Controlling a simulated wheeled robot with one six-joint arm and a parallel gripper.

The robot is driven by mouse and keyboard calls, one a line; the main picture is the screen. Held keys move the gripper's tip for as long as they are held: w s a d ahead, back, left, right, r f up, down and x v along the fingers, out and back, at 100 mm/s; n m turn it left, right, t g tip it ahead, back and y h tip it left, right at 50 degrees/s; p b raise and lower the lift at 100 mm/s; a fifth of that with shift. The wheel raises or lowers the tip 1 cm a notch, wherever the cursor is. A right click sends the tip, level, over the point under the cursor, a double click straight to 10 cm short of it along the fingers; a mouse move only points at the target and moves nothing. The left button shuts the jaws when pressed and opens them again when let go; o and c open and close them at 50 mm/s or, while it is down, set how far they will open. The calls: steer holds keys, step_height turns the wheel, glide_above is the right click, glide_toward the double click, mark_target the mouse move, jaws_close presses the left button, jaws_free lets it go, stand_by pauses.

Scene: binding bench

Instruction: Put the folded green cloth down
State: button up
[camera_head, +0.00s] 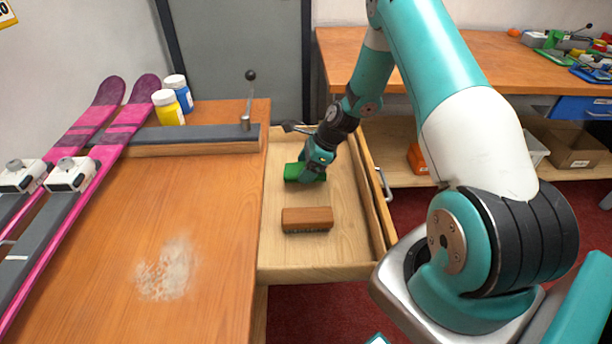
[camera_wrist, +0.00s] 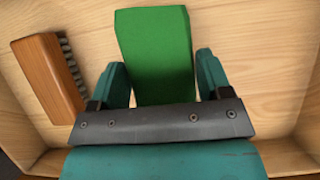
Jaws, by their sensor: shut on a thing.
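The folded green cloth (camera_head: 292,172) is at the far part of the open drawer (camera_head: 330,258). In the wrist view the green cloth (camera_wrist: 154,50) lies between the two teal fingers of my gripper (camera_wrist: 160,80). My gripper (camera_head: 308,176) reaches down into the drawer and is shut on the cloth. The cloth is low, near the drawer's wooden floor; I cannot tell whether it touches it. Part of the cloth is hidden behind my gripper in the head view.
A wooden brush (camera_head: 307,219) lies in the drawer, nearer than the cloth. The drawer's right wall and handle (camera_head: 384,184) stand close to my arm. The bench (camera_head: 215,220) at left holds pink skis (camera_head: 95,180), two bottles (camera_head: 168,107) and pale powder (camera_head: 167,268). The drawer's near floor is bare.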

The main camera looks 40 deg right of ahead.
steer(key=shift+f, duration=1.65)
steer(key=o, duration=0.9)
steer(key=shift+f, duration=0.1)
